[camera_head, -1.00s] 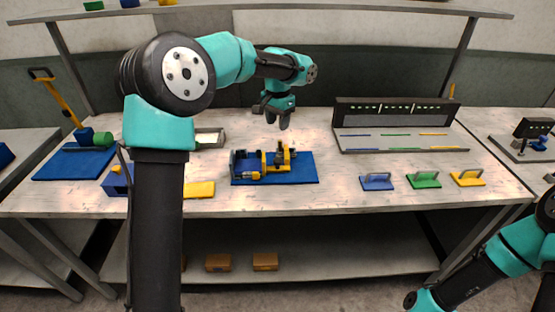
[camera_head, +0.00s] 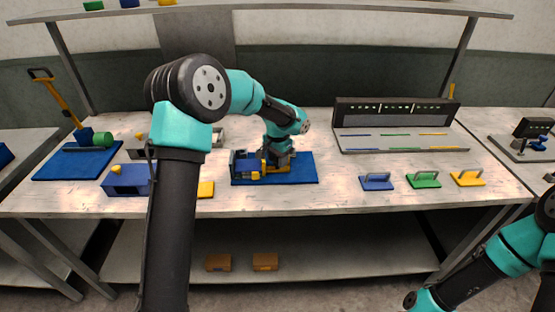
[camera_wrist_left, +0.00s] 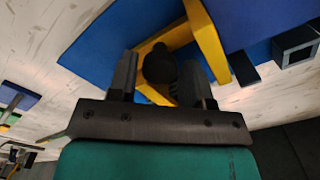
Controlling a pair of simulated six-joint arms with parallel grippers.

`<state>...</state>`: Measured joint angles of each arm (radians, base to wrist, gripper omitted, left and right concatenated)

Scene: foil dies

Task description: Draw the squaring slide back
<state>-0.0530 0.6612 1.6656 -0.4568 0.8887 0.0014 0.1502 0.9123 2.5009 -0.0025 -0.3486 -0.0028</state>
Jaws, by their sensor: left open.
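The squaring slide's fixture, with yellow and dark blue parts (camera_head: 248,171), sits on a blue base (camera_head: 306,170) in the middle of the bench. In the left wrist view, a black round knob (camera_wrist_left: 160,66) stands on a yellow part (camera_wrist_left: 206,40) over the blue base. My left gripper (camera_wrist_left: 160,72) is open, with one finger on each side of the knob. I cannot tell whether the fingers touch it. In the head view my left wrist covers the rear right of the fixture. My right arm shows at the lower right, but its gripper is out of view.
Blue, green (camera_head: 424,180) and yellow handled blocks stand right of the base. A dark rack (camera_head: 397,112) stands behind them. Bare bench lies right of the base.

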